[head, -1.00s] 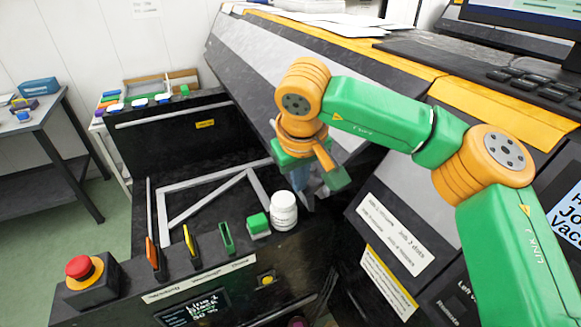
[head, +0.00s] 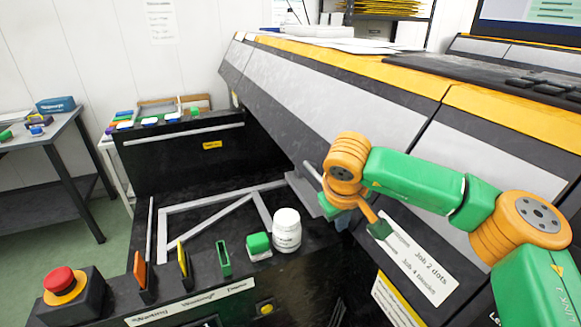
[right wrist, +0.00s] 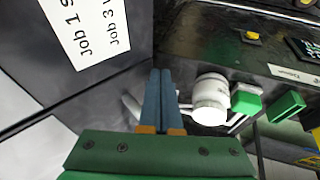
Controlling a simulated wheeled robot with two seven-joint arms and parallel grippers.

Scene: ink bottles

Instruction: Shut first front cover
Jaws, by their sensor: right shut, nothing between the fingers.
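The front cover (head: 345,97), a long sloping dark panel with a light grey face, runs from the back left toward me. Its lower edge stands clear of the open black bay (head: 205,172), so the inside shows. My right gripper (head: 328,204) is near the cover's near lower end in the head view; its fingers are mostly hidden there, and I cannot tell whether they touch the cover. In the right wrist view the blue fingers (right wrist: 160,75) are together and empty, in front of dark panels. My left gripper is not in view.
A white bottle (head: 287,231) and a green-capped block (head: 258,246) stand on the bay's front ledge, left of my right gripper. A red stop button (head: 62,281) is at the front left. A labelled panel (head: 425,250) lies to the right.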

